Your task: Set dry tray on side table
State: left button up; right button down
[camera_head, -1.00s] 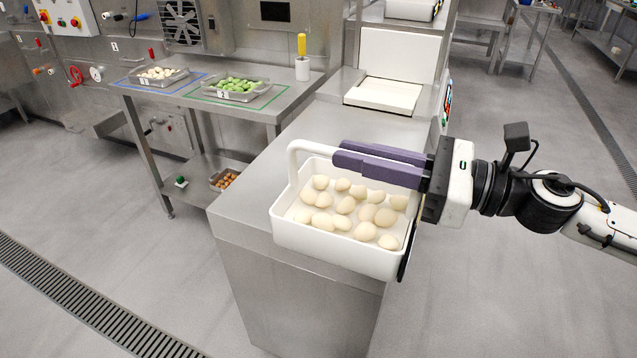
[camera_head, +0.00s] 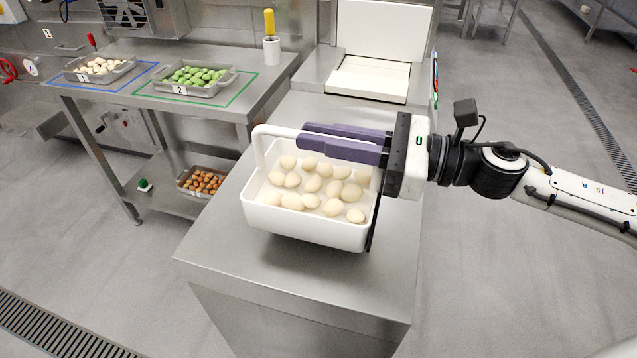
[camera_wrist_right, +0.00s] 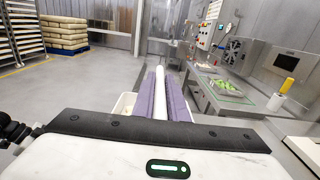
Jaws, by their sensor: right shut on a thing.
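The white tray (camera_head: 305,228) holds several pale round dough pieces (camera_head: 312,183). My right gripper (camera_head: 305,138) is shut on the tray's white handle, its purple fingers lying along both sides of the bar. In the right wrist view the fingers (camera_wrist_right: 166,95) clasp the white bar, with a corner of the tray (camera_wrist_right: 122,105) below. The tray is over the steel counter (camera_head: 290,270); whether its underside touches the top cannot be told. My left gripper is not in view.
A steel table at the left carries a tray of pale pieces (camera_head: 98,68) in a blue outline and a tray of green pieces (camera_head: 195,78) in a green outline. A tray of brown pieces (camera_head: 203,183) sits on its lower shelf. A white-topped machine (camera_head: 368,78) stands behind the counter.

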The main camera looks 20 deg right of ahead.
jog(key=shift+f, duration=2.95)
jog(key=c, duration=1.8)
grip_release()
jog(key=shift+f, duration=0.1)
jog(key=shift+o, duration=0.2)
